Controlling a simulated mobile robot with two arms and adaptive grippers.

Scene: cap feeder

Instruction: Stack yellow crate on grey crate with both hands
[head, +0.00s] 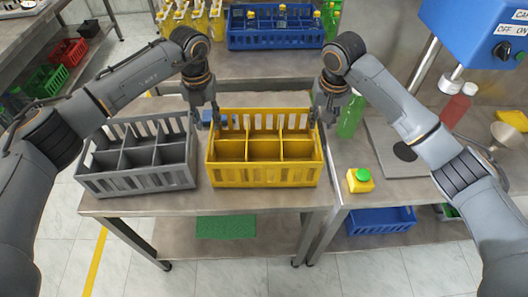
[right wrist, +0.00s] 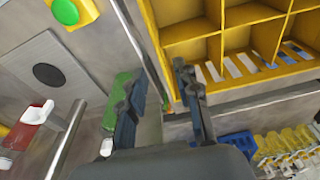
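The yellow crate (head: 262,176) stands upright on the table, with empty compartments. The grey crate (head: 140,181) stands upright to its left, also empty, with a narrow gap between them. My left gripper (head: 206,118) is over the gap at the yellow crate's left rear side, its two fingers apart, with nothing seen between them. My right gripper (head: 323,115) is at the yellow crate's right rear corner. In the right wrist view my right gripper (right wrist: 158,92) is open and empty, with one finger close beside the yellow crate (right wrist: 205,48); whether it touches is unclear.
A yellow box with a green button (head: 360,180) is on the right table, with a green bottle (head: 351,118) behind it. A blue machine (head: 480,30) overhangs the right. A blue crate (head: 277,42) and yellow bottles stand on the back table. Bare tabletop lies before both crates.

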